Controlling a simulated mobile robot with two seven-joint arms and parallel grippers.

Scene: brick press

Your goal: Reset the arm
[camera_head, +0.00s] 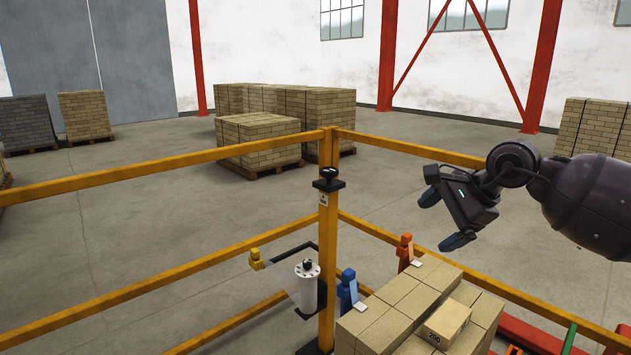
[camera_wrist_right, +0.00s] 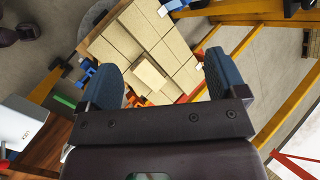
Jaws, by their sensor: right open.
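My right gripper (camera_head: 445,219) is at the right of the head view, raised above the stacked bricks and near the yellow railing. Its two blue fingertips are spread apart with nothing between them. In the right wrist view, the open fingers of the right gripper (camera_wrist_right: 165,85) frame the brick stack from above, well apart from it. My left gripper does not show in the head view.
Tan bricks (camera_head: 393,310) are stacked at lower right, with a loose one marked 200 (camera_head: 446,322) on top. Yellow railing (camera_head: 165,161) crosses the view, with a white cylinder (camera_head: 305,288) at the corner post (camera_head: 327,240). Brick pallets (camera_head: 260,139) stand beyond on open floor.

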